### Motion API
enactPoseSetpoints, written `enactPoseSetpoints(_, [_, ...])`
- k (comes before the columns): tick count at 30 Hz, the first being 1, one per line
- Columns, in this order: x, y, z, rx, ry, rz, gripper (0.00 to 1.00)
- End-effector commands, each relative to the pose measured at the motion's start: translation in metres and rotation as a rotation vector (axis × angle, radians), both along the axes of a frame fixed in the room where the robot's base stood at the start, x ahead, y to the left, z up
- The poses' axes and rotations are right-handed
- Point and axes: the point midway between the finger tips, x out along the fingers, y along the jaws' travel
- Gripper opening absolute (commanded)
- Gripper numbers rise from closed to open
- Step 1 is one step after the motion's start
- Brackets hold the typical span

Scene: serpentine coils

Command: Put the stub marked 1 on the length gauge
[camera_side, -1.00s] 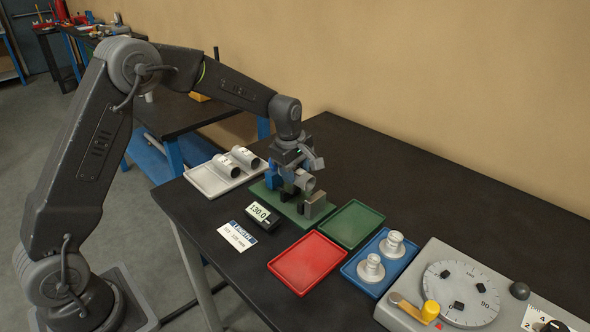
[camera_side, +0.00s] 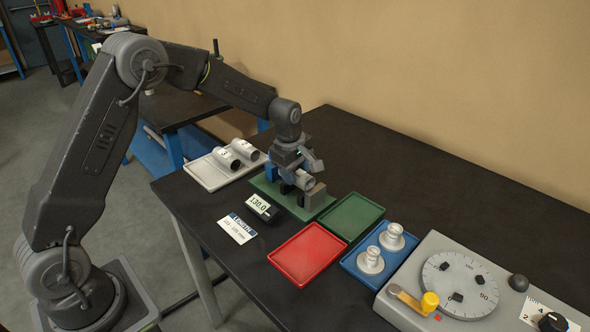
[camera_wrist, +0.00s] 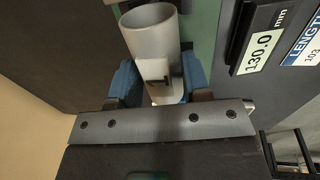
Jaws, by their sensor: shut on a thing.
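My gripper (camera_side: 296,177) is shut on a grey tubular stub (camera_side: 304,181) over the length gauge. In the wrist view, the stub (camera_wrist: 152,42) lies between the blue jaws (camera_wrist: 155,82), with its open end facing away from them. A white label on it shows a dark mark, partly cut off, that looks like a 1. The length gauge has a green base (camera_side: 267,188) and a grey end block (camera_side: 315,194). The stub is close to this block; I cannot tell whether it touches or rests on the gauge. The gauge display (camera_side: 260,206) reads 130.0 mm.
A white tray (camera_side: 205,176) with two more stubs (camera_side: 227,158) is left of the gauge. A LENGTH card (camera_side: 238,228) lies in front. Right are a green tray (camera_side: 352,218), a red tray (camera_side: 307,255), a blue tray (camera_side: 358,268) with two metal pieces, and a dial device (camera_side: 458,284).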

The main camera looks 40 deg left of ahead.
Motion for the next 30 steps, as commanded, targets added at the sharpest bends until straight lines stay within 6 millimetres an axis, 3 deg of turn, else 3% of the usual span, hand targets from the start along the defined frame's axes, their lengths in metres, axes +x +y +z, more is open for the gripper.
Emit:
enactPoseSetpoints(26, [0.0, 0.0, -0.013, 0.0, -0.001, 0.0, 0.1])
enactPoseSetpoints(27, [0.0, 0.0, -0.013, 0.0, -0.001, 0.0, 0.45])
enactPoseSetpoints(30, [0.0, 0.0, -0.013, 0.0, -0.001, 0.0, 0.54])
